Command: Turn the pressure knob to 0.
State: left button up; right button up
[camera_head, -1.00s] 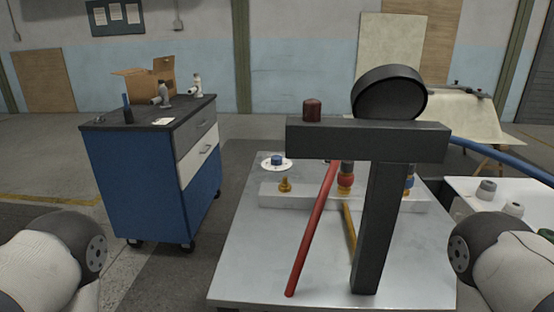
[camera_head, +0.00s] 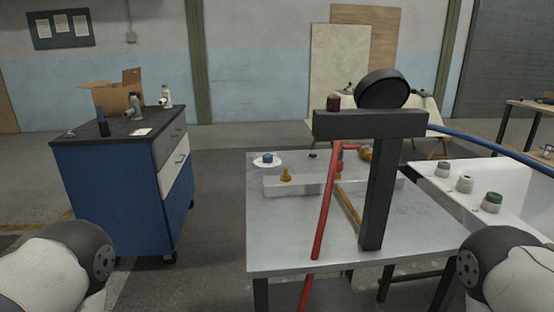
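A dark T-shaped stand (camera_head: 384,190) rises from a grey metal table (camera_head: 300,232). A dark red knob (camera_head: 334,102) sits on its crossbar, beside a round black gauge-like housing (camera_head: 382,88) whose face I cannot read. A blue knob (camera_head: 267,158) sits on a white round dial (camera_head: 262,164) at the table's back left; its markings are too small to read. Which one is the pressure knob is not clear from this view. Neither of my grippers is in view; only my upper arm parts show at the lower corners.
A red hose (camera_head: 324,215) hangs past the table's front edge. A yellow rod (camera_head: 348,206) and brass fittings lie behind the stand. A white tub (camera_head: 452,195) with several capped fittings stands right. A blue cabinet (camera_head: 105,200) stands left, with open floor between it and the table.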

aim_at(268, 158)
jog(key=j+z, duration=0.2)
jog(key=j, duration=0.25)
jog(key=k+j+z, duration=0.2)
jog(key=j, duration=0.3)
jog(key=j+z, duration=0.25)
jog(key=j, duration=0.2)
jog(key=i+j+z, duration=0.25)
jog(key=j, duration=0.2)
jog(key=j+z, duration=0.2)
jog(key=j, duration=0.25)
jog(key=i+j+z, duration=0.1)
jog(key=j+z, duration=0.15)
jog(key=j, duration=0.25)
